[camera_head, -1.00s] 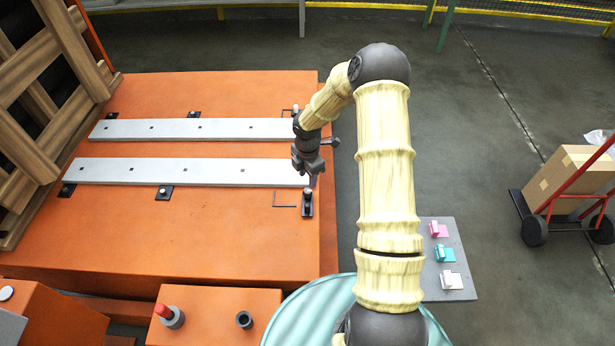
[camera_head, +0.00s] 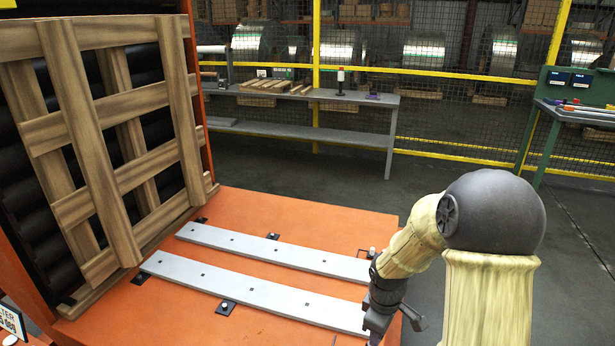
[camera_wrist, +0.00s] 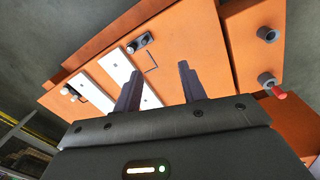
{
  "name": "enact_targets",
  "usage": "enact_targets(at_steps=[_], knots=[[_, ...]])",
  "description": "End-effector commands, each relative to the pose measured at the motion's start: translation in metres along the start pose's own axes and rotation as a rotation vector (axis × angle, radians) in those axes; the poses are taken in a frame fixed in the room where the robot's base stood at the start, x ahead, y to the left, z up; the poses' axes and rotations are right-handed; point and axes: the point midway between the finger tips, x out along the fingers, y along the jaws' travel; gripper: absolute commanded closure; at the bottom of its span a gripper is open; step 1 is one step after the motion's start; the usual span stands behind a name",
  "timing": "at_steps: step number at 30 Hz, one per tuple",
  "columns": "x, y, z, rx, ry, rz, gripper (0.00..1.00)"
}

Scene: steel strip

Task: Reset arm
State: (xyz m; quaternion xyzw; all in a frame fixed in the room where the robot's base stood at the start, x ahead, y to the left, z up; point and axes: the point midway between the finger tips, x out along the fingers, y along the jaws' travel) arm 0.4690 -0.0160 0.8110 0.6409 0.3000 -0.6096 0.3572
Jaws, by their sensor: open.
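My gripper (camera_wrist: 158,88) is open and empty in the wrist view, its two dark fingers apart over the orange table. In the head view my gripper (camera_head: 376,325) is at the right end of the near steel strip (camera_head: 258,299), low in the picture, with its fingertips partly cut off. The far steel strip (camera_head: 270,252) lies roughly parallel behind it. My arm is bent, with its dark elbow high at the right. Whether the gripper touches the strip cannot be told.
The orange table (camera_head: 300,210) carries both strips and small black clamps. A wooden pallet (camera_head: 120,130) stands upright at the left. Behind are a grey bench (camera_head: 310,134), a yellow mesh fence (camera_head: 440,70) and a green workbench (camera_head: 570,115). Grey floor is open between table and bench.

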Motion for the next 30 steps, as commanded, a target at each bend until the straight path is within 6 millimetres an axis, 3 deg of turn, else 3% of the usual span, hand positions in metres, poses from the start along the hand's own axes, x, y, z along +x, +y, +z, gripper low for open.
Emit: enact_targets(at_steps=[3, 9, 20, 30], knots=[[-0.029, -0.023, 0.012, 0.217, 0.023, 0.026, 0.59], [-0.061, -0.059, 0.032, 0.560, 0.078, 0.044, 0.59], [-0.088, -0.103, 0.057, 0.977, 0.171, 0.028, 0.59], [-0.144, -0.096, 0.056, 0.974, 0.167, 0.028, 0.59]])
